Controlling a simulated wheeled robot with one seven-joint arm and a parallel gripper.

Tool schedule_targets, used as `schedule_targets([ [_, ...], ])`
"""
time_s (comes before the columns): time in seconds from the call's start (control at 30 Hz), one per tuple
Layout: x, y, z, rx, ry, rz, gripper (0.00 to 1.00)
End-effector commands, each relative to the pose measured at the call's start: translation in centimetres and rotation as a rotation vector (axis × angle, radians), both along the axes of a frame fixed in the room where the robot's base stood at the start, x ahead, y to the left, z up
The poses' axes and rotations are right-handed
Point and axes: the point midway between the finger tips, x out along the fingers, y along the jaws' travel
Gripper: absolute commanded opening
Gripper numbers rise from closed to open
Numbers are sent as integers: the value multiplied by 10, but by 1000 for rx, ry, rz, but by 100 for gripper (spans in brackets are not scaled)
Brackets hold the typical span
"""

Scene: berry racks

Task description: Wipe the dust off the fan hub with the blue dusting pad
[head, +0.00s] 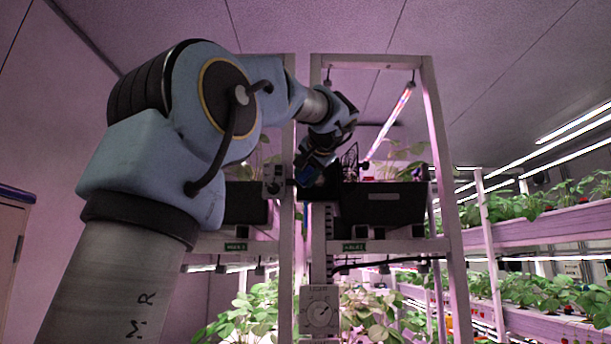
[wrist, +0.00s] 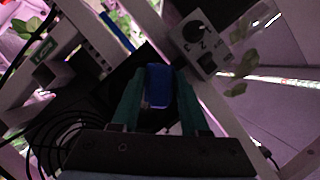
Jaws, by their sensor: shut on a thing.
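My gripper (head: 308,170) is at the upper shelf of the rack, beside the left post of the right-hand bay. In the wrist view its two green fingers (wrist: 159,78) are shut on the blue dusting pad (wrist: 158,92). The pad also shows as a small blue patch in the head view (head: 306,176). Dark curved wires (wrist: 62,142), which look like a fan guard, are at the lower left of the wrist view. A dark wire shape (head: 350,162) stands just right of my gripper. I cannot make out the hub or its dust, nor whether the pad touches anything.
A black planter box (head: 383,205) sits on the shelf right of my gripper. A small control box with a knob (head: 273,181) is on the post to its left. A dial box (head: 320,312) hangs lower. A lit tube (head: 390,123) slants above. Planted racks stand at right.

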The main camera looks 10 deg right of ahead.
Motion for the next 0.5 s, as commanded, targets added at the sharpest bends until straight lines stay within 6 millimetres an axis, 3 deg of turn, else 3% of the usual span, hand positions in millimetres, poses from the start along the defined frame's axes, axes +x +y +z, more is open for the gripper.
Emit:
schedule_targets([
  [0.5,8,-2,0,0,1,1,0],
])
